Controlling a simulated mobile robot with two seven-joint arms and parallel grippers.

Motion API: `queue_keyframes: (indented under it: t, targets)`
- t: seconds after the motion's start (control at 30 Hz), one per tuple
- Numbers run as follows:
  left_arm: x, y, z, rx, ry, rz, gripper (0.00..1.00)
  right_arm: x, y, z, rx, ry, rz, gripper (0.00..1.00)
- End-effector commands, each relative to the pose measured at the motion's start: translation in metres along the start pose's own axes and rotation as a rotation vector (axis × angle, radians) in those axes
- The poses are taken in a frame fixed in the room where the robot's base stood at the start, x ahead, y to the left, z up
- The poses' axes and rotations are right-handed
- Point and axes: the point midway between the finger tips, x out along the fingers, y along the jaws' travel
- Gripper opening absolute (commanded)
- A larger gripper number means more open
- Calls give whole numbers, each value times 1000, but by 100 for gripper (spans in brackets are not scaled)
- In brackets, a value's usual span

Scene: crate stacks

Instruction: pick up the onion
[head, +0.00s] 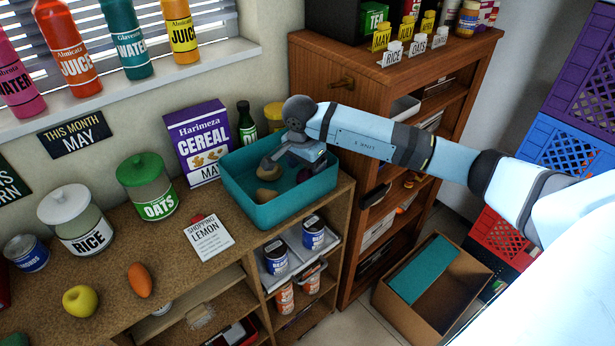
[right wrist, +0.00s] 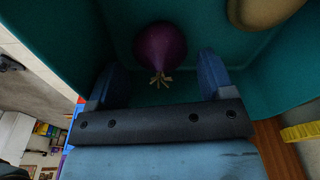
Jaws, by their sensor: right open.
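The onion (right wrist: 160,46) is purple with pale roots and lies inside the teal bin (head: 262,212). In the right wrist view it sits between and a little beyond the two blue fingertips. In the head view only a dark purple part of it (head: 304,175) shows beneath my gripper. My right gripper (head: 292,163) is open and reaches down into the bin, with its fingers (right wrist: 158,75) on either side of the onion's near end. I cannot tell whether they touch it. My left gripper is out of view.
A tan potato (head: 267,172) lies left of the gripper in the bin; it also shows in the wrist view (right wrist: 268,10). The bin walls are close around the gripper. A cereal box (head: 200,142) and a green bottle (head: 246,124) stand behind. A shopping note (head: 208,238) lies in front.

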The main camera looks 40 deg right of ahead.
Motion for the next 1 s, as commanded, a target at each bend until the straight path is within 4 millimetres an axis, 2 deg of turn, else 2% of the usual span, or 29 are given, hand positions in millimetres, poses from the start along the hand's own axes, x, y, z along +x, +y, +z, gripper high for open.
queue_keyframes:
  t: [0.1, 0.2, 0.4, 0.43, 0.6, 1.0]
  targets:
    - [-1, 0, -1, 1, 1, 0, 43, 21, 0, 1, 0, -2, 3, 75]
    - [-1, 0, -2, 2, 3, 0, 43, 30, 0, 0, 0, -1, 1, 75]
    - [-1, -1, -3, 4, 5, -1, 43, 32, 0, 0, 0, 0, -1, 75]
    - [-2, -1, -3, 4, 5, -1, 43, 32, 0, 0, 0, 0, 0, 73]
    - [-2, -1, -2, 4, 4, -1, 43, 32, 0, 0, -1, 0, 0, 37]
    - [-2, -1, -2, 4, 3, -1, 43, 25, 0, -1, -1, 0, -1, 36]
